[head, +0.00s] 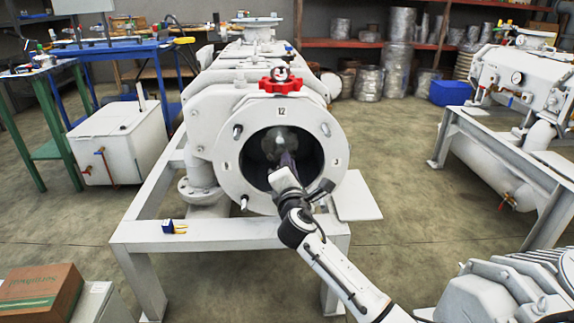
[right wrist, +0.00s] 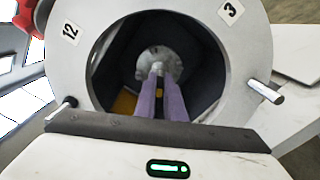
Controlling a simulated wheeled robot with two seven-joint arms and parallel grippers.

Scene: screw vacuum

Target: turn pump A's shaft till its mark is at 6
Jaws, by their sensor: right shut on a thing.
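Pump A (head: 230,110) is a white pump with a round open flange facing me. Number plates 12 (head: 282,112), 3 (head: 336,162) and 9 (head: 227,165) show on its flange; the 6 position is hidden behind my arm. The grey metal shaft (head: 281,139) sits deep in the dark opening; its end also shows in the right wrist view (right wrist: 158,62). My right gripper (head: 286,158) reaches into the opening, its purple fingers (right wrist: 160,82) shut on the shaft. I cannot make out the shaft's mark clearly. My left gripper is not in view.
The flange rim and its studs (right wrist: 265,93) closely surround my right gripper. A small blue-and-yellow item (head: 174,228) lies on the white frame (head: 215,235). Another white machine (head: 520,80) stands at right, with open floor between.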

